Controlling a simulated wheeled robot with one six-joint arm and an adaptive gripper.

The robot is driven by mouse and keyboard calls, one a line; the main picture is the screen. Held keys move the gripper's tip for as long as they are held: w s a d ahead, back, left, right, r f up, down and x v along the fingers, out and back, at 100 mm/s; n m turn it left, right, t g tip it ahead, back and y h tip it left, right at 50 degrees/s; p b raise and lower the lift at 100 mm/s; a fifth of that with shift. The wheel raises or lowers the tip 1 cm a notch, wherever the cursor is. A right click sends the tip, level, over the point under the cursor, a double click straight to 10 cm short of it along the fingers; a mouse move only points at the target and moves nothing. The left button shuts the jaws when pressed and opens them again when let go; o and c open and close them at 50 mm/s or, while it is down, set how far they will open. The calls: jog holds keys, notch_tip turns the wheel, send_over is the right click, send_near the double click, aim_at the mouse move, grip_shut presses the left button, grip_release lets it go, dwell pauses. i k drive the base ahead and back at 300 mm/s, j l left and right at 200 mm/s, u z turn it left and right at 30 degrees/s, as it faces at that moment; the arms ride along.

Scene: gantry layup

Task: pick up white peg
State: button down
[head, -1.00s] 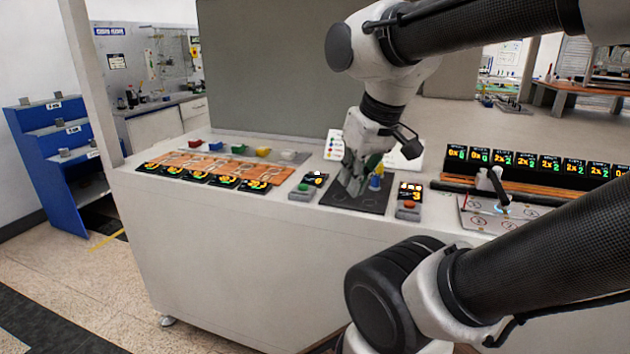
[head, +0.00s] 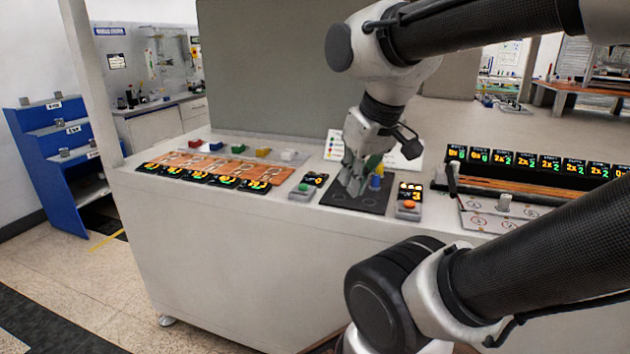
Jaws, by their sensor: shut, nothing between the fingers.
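My gripper (head: 352,184) points down, shut and empty, just above or at a dark pad (head: 368,205) on the white counter. A blue peg (head: 376,183) stands on the pad just right of the fingers, with a yellow piece (head: 378,169) above or behind it. My gripper partly hides the pad, so I cannot tell whether a white peg is behind the fingers. A white piece (head: 288,155) sits at the right end of a row of coloured pieces left of my gripper.
A box with a green button (head: 303,190) and one with an orange button (head: 408,205) flank the pad. Orange-brown boards (head: 215,167) lie at left, small displays (head: 525,161) at right. A dark upright arm (head: 453,180) stands beside the marked plate.

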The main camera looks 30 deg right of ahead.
aim_at(505, 199)
jog(key=z, duration=2)
jog(key=i+l+u, duration=0.25)
jog(key=l, duration=0.25)
jog(key=i, duration=0.05)
